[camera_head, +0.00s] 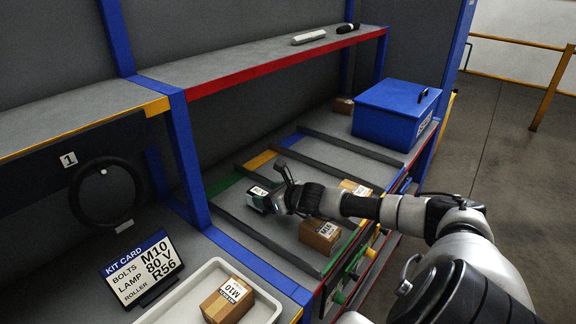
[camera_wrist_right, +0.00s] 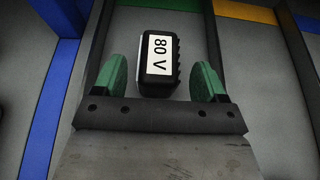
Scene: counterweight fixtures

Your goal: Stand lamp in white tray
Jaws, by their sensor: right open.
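The lamp (camera_wrist_right: 158,52) is a small dark block with a white label reading 80 V. In the right wrist view it lies between the green fingertips of my right gripper (camera_wrist_right: 166,78), with a gap on each side. In the head view the lamp (camera_head: 258,198) lies in a shelf lane, at the tip of my right gripper (camera_head: 278,197), which is open. The white tray (camera_head: 196,277) is at the bottom, with a box labelled M10 (camera_head: 227,300) in it. Its lower part is cut off. My left gripper is not in view.
Dark dividers split the shelf into lanes. Cardboard boxes (camera_head: 320,235) and (camera_head: 355,188) lie near my right arm. A blue bin (camera_head: 394,112) stands at the far end. A kit card (camera_head: 142,268) stands beside the tray. A blue post (camera_head: 186,155) rises between the tray and the lanes.

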